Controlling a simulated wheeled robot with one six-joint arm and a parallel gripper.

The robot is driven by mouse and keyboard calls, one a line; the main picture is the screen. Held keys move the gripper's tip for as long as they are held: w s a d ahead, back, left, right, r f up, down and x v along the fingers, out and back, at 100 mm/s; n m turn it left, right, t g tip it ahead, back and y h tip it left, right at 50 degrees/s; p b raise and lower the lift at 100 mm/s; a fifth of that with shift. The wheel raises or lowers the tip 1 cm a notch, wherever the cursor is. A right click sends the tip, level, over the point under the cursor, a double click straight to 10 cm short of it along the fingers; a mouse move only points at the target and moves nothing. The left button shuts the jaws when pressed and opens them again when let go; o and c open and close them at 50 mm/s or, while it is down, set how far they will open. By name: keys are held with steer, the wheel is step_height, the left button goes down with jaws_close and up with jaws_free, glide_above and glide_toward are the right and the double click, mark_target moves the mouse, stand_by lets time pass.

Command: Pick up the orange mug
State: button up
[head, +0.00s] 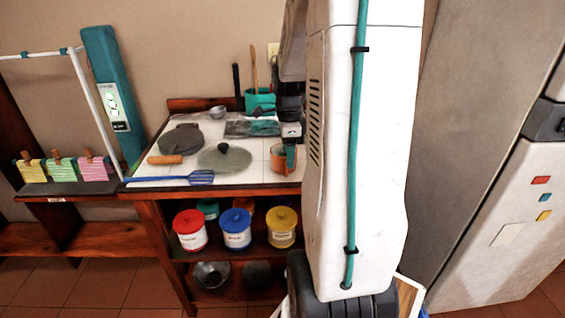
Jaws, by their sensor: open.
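The orange mug (278,161) stands upright on the white tiled counter (225,136), near its front right. My gripper (290,158) points down from above at the mug's right side, and its tip overlaps the mug in this view. The gripper is open. I cannot tell from this view whether a finger is inside the mug or touching it. My white arm hides the counter's right end.
Coloured canisters (237,231) stand on the shelf below. A grey fridge (480,130) stands right.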

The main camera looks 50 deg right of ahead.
steer(key=f, duration=0.5)
steer(key=shift+a, duration=0.35)
steer(key=c, duration=1.2)
steer(key=shift+r, duration=0.1)
jaws_close()
steer(key=shift+r, duration=1.35)
steer(key=s+a+r, duration=0.1)
steer(key=s+a, duration=0.2)
steer(key=s, duration=0.4)
steer(key=s+a+r, duration=0.1)
steer(key=s+a, duration=0.2)
steer(key=s, duration=0.4)
steer(key=shift+s+a, duration=0.25)
steer(key=shift+a, duration=0.05)
